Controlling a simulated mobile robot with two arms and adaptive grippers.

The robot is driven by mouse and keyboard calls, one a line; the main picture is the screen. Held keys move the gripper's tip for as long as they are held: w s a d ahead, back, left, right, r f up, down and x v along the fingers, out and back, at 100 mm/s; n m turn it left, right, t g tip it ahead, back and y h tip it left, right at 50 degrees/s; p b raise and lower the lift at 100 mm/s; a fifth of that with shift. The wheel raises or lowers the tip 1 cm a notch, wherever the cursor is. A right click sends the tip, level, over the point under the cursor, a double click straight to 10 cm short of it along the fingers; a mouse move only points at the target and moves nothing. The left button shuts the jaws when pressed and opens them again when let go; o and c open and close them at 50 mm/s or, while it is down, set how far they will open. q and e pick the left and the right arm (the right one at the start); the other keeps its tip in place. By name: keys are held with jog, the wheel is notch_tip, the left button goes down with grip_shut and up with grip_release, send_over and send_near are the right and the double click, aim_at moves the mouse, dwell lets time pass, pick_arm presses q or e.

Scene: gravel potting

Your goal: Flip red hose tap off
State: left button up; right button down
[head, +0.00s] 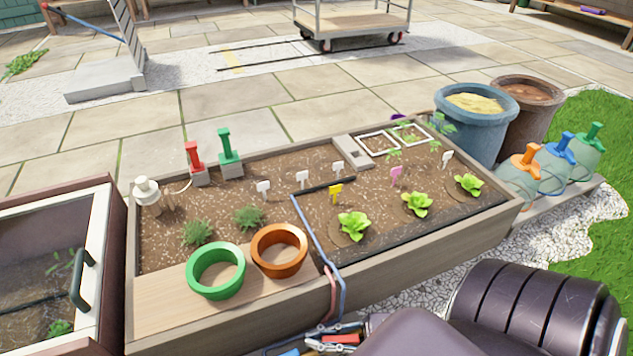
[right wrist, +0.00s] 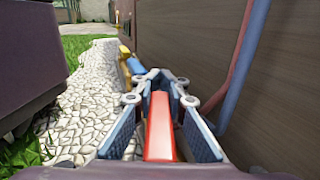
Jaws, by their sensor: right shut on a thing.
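The red hose tap's lever (right wrist: 160,128) lies lengthwise between the fingers of my right gripper (right wrist: 160,82) in the right wrist view. The fingers are closed around it. In the head view, the red lever (head: 341,339) shows beside the planter's near wall, with my right gripper (head: 335,331) at it, partly hidden by my own arm. A blue lever (right wrist: 136,66) with a yellow fitting sits just beyond in the right wrist view. The tap's body is hidden. A red hose (head: 330,292) and a blue hose (head: 341,295) run down the planter wall. My left gripper is out of view.
The wooden planter (head: 435,253) stands close beside my gripper; its wall fills the right of the wrist view. Green (head: 215,288) and orange (head: 279,270) rings sit on its ledge. A white-framed box (head: 101,225) is at left. Pale stones (right wrist: 85,115) lie below.

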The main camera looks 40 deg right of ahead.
jog(key=c, duration=1.9)
grip_release()
jog(key=v, duration=1.2)
